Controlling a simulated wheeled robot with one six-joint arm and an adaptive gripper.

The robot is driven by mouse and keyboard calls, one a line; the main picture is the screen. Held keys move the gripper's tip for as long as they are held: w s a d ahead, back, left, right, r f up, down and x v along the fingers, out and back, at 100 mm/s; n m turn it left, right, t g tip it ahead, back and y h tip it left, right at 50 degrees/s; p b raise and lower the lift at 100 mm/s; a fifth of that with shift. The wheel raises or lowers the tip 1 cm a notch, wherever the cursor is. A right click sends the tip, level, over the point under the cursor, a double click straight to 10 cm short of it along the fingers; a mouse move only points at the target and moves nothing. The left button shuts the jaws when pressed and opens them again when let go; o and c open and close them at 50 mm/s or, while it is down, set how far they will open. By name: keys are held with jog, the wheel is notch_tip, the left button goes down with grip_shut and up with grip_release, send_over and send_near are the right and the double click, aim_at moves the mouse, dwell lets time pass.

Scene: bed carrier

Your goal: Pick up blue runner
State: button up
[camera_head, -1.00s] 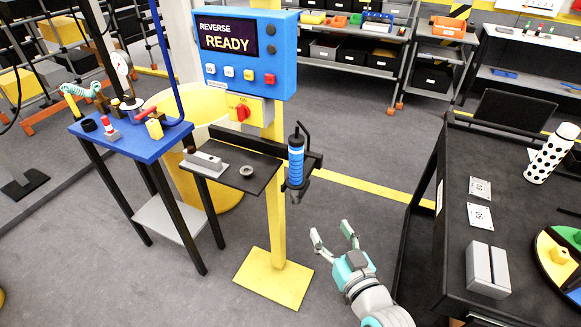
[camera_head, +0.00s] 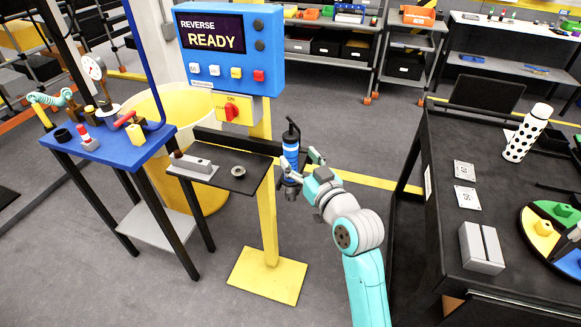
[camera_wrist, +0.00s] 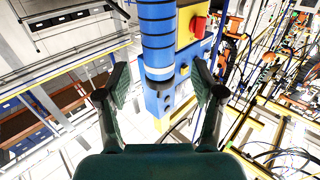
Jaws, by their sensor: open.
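The blue runner (camera_head: 291,148) is an upright tool with a blue, black-banded body and a black hook on top. It sits at the right end of a black bracket on the yellow stand. My gripper (camera_head: 301,168) is at its lower part, with the fingers open. In the wrist view the runner (camera_wrist: 158,38) stands between and beyond the two fingers of my gripper (camera_wrist: 161,80), with a gap showing on each side. Part of the runner's lower end is hidden by my gripper in the head view.
A blue control box (camera_head: 229,48) reading "REVERSE READY" stands above the runner. A small black shelf (camera_head: 238,177) with a grey block and ring is to its left. A black table (camera_head: 450,230) with plates and a spotted bottle stands at right. Open floor lies between.

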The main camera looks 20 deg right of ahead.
aim_at(294, 153)
jog(key=shift+w+a+f, duration=0.1)
jog(key=shift+w+a, duration=0.05)
jog(key=shift+w, duration=0.7)
jog(key=shift+w+a+f, duration=0.1)
jog(key=shift+w, duration=0.8)
jog(key=shift+w+a+f, duration=0.1)
jog(key=shift+w+a, duration=0.05)
jog(key=shift+w, duration=0.7)
jog(key=shift+c, duration=0.2)
grip_shut()
jog(key=shift+r, duration=0.1)
